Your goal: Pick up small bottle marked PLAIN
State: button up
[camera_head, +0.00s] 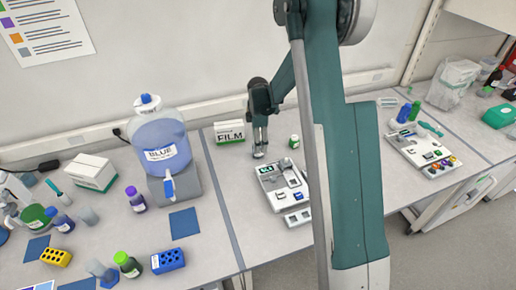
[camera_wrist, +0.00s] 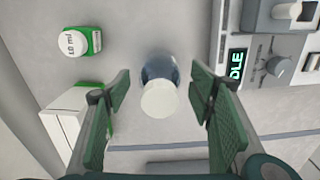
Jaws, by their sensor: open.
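My gripper (camera_head: 260,150) points down at the bench beside the FILM box. In the wrist view its two green-padded fingers (camera_wrist: 162,97) are open. A small bottle with a white cap and a dark bluish, clear-looking body (camera_wrist: 159,84) stands between them, with a gap on both sides. No label on it is readable. In the head view the fingers mostly hide it. A second small bottle with a white cap marked "10 ml" and a green label (camera_wrist: 80,42) stands apart at upper left; it shows in the head view (camera_head: 294,141) right of my gripper. I cannot read PLAIN on either bottle.
The FILM box (camera_head: 229,132) stands close behind my gripper and shows at left in the wrist view (camera_wrist: 68,120). A device with a display (camera_head: 283,184) sits in front, at right in the wrist view (camera_wrist: 268,55). A large BLUE jug (camera_head: 161,140) stands left.

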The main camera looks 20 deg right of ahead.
jog(key=shift+f, duration=1.05)
jog(key=c, duration=1.1)
